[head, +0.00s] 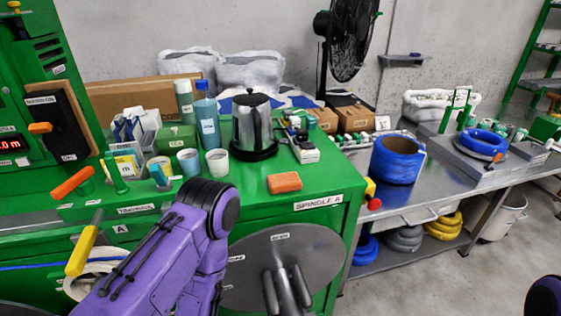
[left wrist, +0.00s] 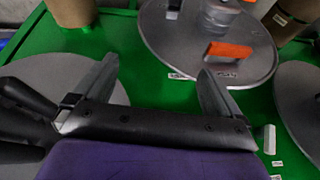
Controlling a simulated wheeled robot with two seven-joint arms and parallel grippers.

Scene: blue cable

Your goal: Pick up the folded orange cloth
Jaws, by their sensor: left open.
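The folded orange cloth (head: 285,182) is a small flat block lying on the green cabinet top (head: 240,196), close to its front edge, in the head view. My left gripper (head: 285,270) is in front of the cabinet, below the cloth and apart from it, before a grey disc. The left wrist view shows my left gripper (left wrist: 158,68) with its two fingers spread and nothing between them. An orange piece (left wrist: 229,50) on a grey disc shows there too; I cannot tell that it is the cloth. My right gripper is not in view.
A kettle (head: 253,125) stands behind the cloth, and cups (head: 217,162) stand to its left. A small white-and-green device (head: 304,150) is behind it to the right. A blue cable coil (head: 397,158) sits on the metal bench (head: 440,178). The cabinet top around the cloth is clear.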

